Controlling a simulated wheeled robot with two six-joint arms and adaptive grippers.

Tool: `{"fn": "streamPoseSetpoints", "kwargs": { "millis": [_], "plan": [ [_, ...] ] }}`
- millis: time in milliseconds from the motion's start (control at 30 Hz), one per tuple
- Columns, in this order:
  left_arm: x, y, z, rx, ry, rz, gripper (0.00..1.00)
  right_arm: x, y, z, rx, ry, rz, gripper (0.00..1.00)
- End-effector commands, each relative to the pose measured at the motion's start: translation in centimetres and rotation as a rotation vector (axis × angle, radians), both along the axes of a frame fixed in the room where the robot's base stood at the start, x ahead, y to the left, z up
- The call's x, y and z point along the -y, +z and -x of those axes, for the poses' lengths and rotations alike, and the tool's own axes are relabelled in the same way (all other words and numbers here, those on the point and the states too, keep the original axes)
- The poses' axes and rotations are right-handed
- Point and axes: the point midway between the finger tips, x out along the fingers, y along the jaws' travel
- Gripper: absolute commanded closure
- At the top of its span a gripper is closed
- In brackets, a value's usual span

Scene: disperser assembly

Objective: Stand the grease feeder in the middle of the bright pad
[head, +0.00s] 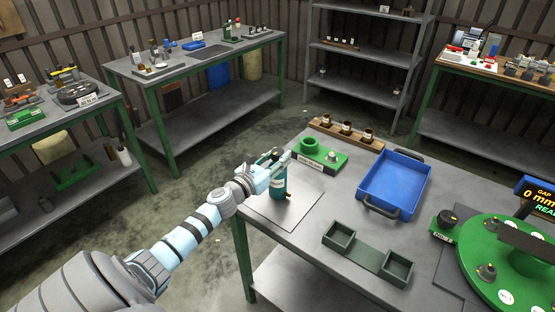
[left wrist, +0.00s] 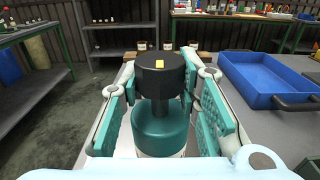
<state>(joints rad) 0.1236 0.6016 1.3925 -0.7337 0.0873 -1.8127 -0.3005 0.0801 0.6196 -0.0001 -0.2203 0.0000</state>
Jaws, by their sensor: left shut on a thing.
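The grease feeder (head: 279,187) is a teal bottle with a black top, upright at the end of my left arm in the head view. My left gripper (head: 273,160) is shut on it. In the left wrist view the feeder (left wrist: 160,130) stands between the two teal-padded fingers, its black cap towards the camera. The bright pad (head: 305,200) is a pale square sheet at the table's left corner. The feeder is over the pad's upper middle part; whether its base touches the pad I cannot tell. My right gripper is out of view.
A green fixture (head: 318,154) stands just behind the pad, with a wooden rack (head: 346,136) of small jars behind it. A blue tray (head: 395,182) is to the right. A dark green two-cup holder (head: 368,256) lies in front. A green turntable (head: 510,262) is far right.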

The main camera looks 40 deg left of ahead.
Motion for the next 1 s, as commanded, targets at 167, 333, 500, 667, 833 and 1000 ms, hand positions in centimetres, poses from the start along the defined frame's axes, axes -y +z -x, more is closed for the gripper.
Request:
{"fn": "streamPoseSetpoints", "kwargs": {
  "millis": [167,333,500,667,833,1000],
  "plan": [
    [0.0,-0.1,0.0,0.000,0.000,0.000,0.50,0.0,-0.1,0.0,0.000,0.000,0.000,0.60],
    [0.0,0.0,0.0,0.000,0.000,-0.001,0.50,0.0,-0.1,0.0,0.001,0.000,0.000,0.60],
    [0.0,0.3,0.0,0.000,0.000,-0.001,0.50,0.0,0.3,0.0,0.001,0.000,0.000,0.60],
    [0.0,-0.4,2.1,0.000,-0.002,-0.007,0.50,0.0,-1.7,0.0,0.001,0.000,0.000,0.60],
    [0.3,-1.2,5.2,-0.003,-0.009,-0.011,0.50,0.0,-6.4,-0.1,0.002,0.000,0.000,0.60],
    [0.0,-0.4,8.7,-0.014,0.002,-0.017,0.50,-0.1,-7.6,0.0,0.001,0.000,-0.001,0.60]
  ]
}}
